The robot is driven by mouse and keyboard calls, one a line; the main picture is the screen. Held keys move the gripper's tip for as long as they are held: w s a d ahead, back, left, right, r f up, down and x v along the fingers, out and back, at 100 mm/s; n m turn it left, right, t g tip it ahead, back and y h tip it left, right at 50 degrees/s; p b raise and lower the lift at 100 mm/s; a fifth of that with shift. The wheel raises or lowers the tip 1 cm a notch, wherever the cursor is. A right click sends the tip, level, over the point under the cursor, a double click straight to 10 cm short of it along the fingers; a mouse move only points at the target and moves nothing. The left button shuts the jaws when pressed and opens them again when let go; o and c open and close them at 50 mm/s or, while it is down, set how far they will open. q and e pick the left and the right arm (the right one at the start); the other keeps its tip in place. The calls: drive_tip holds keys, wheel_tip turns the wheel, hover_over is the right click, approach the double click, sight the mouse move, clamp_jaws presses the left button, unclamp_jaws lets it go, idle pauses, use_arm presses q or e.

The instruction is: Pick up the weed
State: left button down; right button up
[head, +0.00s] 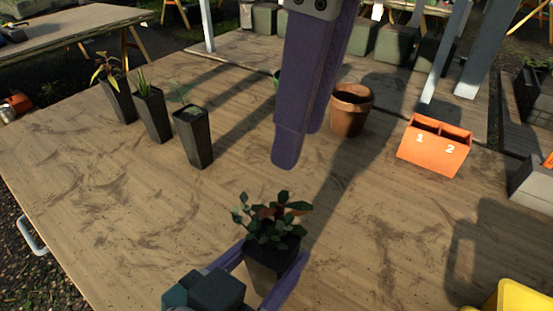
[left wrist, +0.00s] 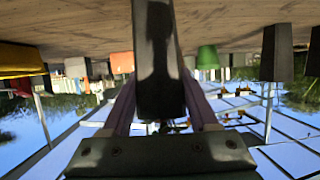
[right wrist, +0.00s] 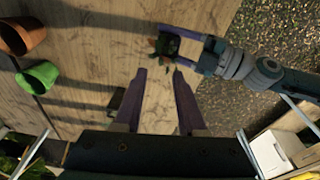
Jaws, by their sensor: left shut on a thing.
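My left gripper (head: 280,272) is shut on a dark square pot (head: 268,267) near the front of the table. The pot also fills the middle of the left wrist view (left wrist: 157,62). A bushy plant (head: 272,222) with dark green leaves grows in it, with a reddish-brown patch among the leaves. I cannot tell a separate weed from the plant. My right gripper (head: 295,145) hangs above the table, farther back than the plant. In the right wrist view its fingers (right wrist: 157,72) are apart and empty, and the plant (right wrist: 165,43) shows beyond them.
Three dark pots with plants (head: 155,112) stand at the left. A terracotta pot (head: 351,110) and an orange two-part box (head: 434,146) marked 1 and 2 stand at the back right. A green pot (right wrist: 38,77) stands near the terracotta one. A yellow object (head: 515,297) is at lower right.

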sight(281, 205)
drive_tip(key=shift+m, duration=0.3)
drive_tip(key=f, duration=0.4)
drive_tip(key=a+f, duration=0.1)
drive_tip(key=f, duration=0.7)
drive_tip(key=shift+w+a, duration=0.3)
drive_tip(key=shift+w, duration=0.05)
clamp_jaws()
